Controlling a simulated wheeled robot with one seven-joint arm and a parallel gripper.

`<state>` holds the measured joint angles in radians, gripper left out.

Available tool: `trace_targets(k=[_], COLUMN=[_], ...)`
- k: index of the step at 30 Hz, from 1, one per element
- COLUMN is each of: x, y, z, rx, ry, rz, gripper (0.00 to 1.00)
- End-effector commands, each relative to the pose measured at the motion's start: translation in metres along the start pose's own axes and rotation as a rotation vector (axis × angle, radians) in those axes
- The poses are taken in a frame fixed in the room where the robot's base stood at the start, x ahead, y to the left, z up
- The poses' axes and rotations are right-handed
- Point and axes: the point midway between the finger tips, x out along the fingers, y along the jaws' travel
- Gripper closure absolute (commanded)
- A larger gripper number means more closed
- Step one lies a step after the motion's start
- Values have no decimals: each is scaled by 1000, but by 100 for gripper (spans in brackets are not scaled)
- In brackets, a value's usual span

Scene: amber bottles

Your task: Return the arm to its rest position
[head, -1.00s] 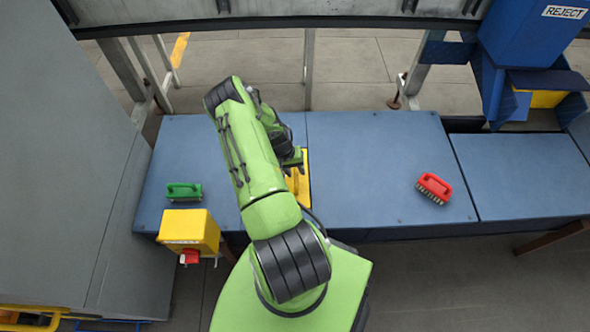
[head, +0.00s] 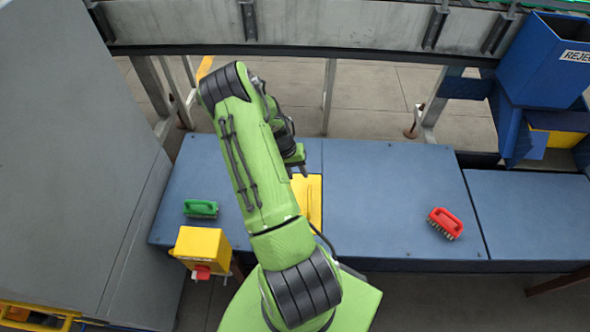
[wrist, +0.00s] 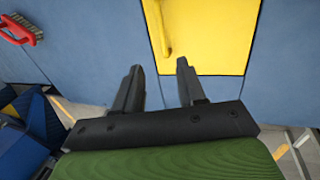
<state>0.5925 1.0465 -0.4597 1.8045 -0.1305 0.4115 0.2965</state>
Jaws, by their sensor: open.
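My green arm (head: 245,165) reaches forward over the blue bench. My gripper (wrist: 158,66) is open in the wrist view, with its two dark fingers apart and nothing between them. In the head view the gripper is partly hidden behind the arm, at the far edge of a yellow panel (head: 313,210) set in the bench top. The yellow panel also shows in the wrist view (wrist: 215,40), beyond the fingertips, with a yellow handle (wrist: 163,30) on it. The fingers appear clear of both.
A green brush (head: 201,208) and a red brush (head: 445,223) lie on the blue bench (head: 390,200), left and right of the arm. A yellow box (head: 197,247) is at the bench's front left. A blue reject bin (head: 540,65) stands at the back right. A grey cabinet (head: 60,150) is at the left.

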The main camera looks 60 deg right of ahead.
Motion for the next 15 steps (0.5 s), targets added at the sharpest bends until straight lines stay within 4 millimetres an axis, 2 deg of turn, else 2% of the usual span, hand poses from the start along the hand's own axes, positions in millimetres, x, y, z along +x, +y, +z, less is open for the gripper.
trace_targets(k=[11, 14, 15], x=[-2, -35, -60], y=[-1, -16, -26], z=[0, 0, 2], rx=[-2, -27, -51], ry=[3, 28, 46], rz=[-3, -41, -70], gripper=[60, 60, 60])
